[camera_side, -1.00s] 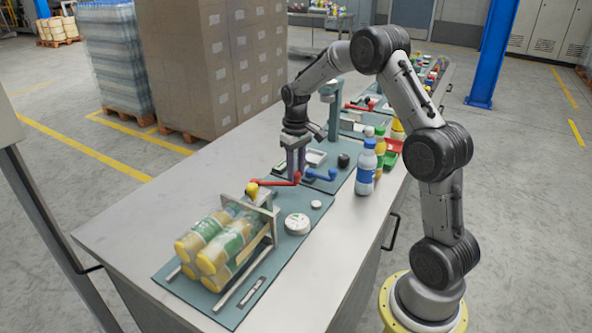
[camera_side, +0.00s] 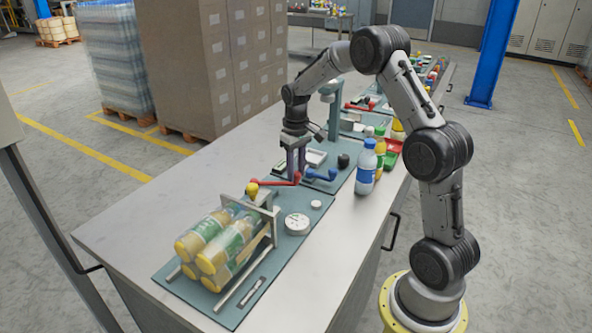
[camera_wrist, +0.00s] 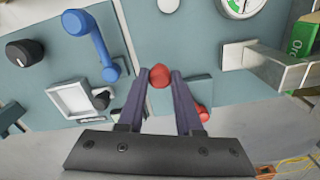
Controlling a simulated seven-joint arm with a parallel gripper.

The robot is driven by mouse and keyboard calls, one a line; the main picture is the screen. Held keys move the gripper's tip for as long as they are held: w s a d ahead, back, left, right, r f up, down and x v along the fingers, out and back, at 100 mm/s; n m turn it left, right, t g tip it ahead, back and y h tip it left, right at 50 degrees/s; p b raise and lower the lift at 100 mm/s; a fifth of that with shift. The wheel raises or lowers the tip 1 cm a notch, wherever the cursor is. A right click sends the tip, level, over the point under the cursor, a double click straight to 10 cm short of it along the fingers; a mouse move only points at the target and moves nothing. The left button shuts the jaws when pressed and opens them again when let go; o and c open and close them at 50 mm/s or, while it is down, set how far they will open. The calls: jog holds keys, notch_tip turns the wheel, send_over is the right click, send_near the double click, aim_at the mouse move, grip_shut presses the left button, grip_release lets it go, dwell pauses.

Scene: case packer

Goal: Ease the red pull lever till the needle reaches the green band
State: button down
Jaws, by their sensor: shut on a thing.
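The red pull lever (camera_side: 275,183) lies over the teal panel, with my gripper (camera_side: 296,178) at its right end in the side view. In the wrist view my gripper (camera_wrist: 160,82) is shut on the lever's red ball end (camera_wrist: 160,76), which sits between the fingertips. Another red part (camera_wrist: 203,113) shows beside the right finger, and the finger hides what lies between. The white round gauge (camera_side: 297,223) lies on the front panel. Its dial (camera_wrist: 240,5) is cut off at the top of the wrist view and shows some green; I cannot read the needle against the band.
A blue lever (camera_wrist: 95,45), black knob (camera_wrist: 24,52) and white square tray (camera_wrist: 60,104) are near my gripper. Yellow-capped bottles (camera_side: 212,246) lie in a metal frame (camera_side: 262,212). A blue-labelled bottle (camera_side: 366,166) stands right. The table's left part is clear.

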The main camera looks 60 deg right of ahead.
jog(key=shift+d+r, duration=0.1)
jog(key=shift+w+d+n, duration=0.25)
jog(key=shift+n, duration=0.15)
jog(key=c, duration=0.6)
grip_release()
notch_tip(320, 180, up, 14)
jog(key=shift+f, duration=0.1)
dwell(0.4)
